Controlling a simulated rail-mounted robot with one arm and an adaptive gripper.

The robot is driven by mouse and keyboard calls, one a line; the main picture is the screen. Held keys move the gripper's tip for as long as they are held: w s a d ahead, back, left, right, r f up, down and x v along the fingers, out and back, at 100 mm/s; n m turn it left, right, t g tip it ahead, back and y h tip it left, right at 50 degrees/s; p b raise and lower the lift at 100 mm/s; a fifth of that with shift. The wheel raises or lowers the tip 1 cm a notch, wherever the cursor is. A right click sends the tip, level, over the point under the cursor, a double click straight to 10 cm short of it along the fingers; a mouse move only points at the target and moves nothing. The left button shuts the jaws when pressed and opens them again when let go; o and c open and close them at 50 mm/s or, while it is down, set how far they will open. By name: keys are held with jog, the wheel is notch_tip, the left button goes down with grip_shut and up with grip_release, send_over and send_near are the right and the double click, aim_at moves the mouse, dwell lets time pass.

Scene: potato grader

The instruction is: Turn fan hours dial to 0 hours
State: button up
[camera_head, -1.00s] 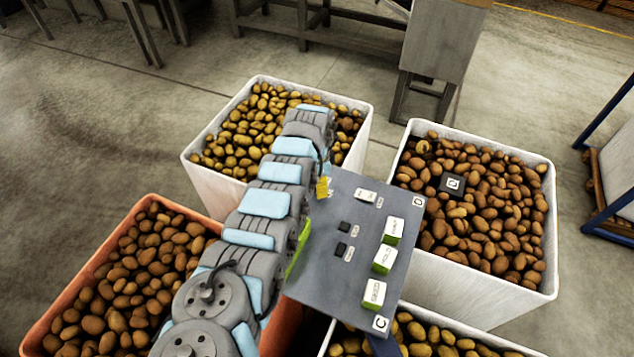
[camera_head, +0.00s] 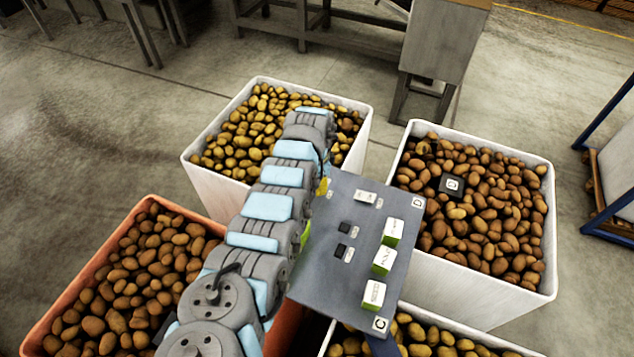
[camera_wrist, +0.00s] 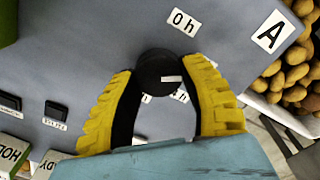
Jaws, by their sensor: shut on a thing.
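The fan hours dial (camera_wrist: 158,68) is a round black knob on the grey panel, seen in the wrist view. A short white mark on it lies toward its right side. A label reading "0 h" (camera_wrist: 183,22) is above and right of the dial. Other small labels below the dial are partly covered and unreadable. My gripper (camera_wrist: 161,72) has its yellow fingers on either side of the dial, shut on it. In the head view, my arm hides the dial and most of my gripper; a bit of yellow finger (camera_head: 322,187) shows.
The panel (camera_head: 350,265) carries small black switches (camera_head: 344,228) and green-and-white boxes (camera_head: 383,261). White bins (camera_head: 480,290) and an orange bin (camera_head: 45,330) of potatoes surround it. A label "A" (camera_wrist: 272,31) is at the panel's edge.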

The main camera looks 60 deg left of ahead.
jog(key=shift+w+n, duration=0.1)
jog(key=shift+n, duration=0.5)
jog(key=n, duration=0.4)
jog(key=shift+p, duration=0.4)
jog(key=shift+a+f+n, duration=0.1)
jog(key=shift+a+n, duration=0.05)
jog(key=shift+n, duration=2.95)
jog(key=o, duration=1.2)
jog(key=shift+s, duration=0.2)
jog(key=shift+r, duration=0.2)
notch_tip(320, 180, up, 12)
jog(key=shift+f, duration=0.15)
